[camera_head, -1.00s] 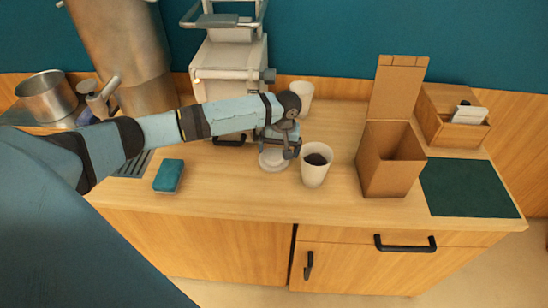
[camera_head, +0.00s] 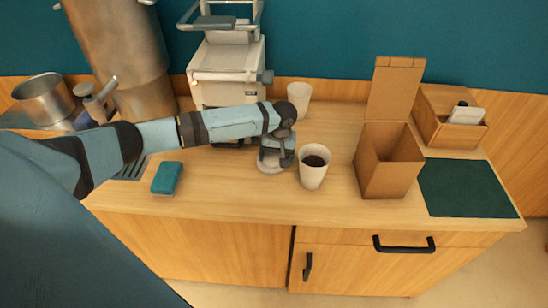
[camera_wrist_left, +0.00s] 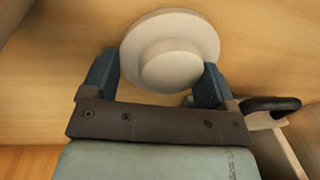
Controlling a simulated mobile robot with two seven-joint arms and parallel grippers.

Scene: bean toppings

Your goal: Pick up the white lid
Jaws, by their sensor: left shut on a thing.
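The white lid (camera_head: 268,168) is round with a raised middle and shows at the counter by my left gripper (camera_head: 276,161). In the left wrist view the lid (camera_wrist_left: 172,45) has its raised middle between the two dark fingers of the left gripper (camera_wrist_left: 164,77), which is shut on it. I cannot tell whether the lid still touches the counter. The gripper partly hides it in the head view. A white cup (camera_head: 313,166) with dark contents stands upright just right of the lid. My right gripper is not in view.
Another white cup (camera_head: 299,99) stands behind the gripper, near the white machine (camera_head: 229,72). An open cardboard box (camera_head: 389,160) is to the right, beside a dark green mat (camera_head: 468,188). A teal sponge (camera_head: 167,178) lies left. The counter front is clear.

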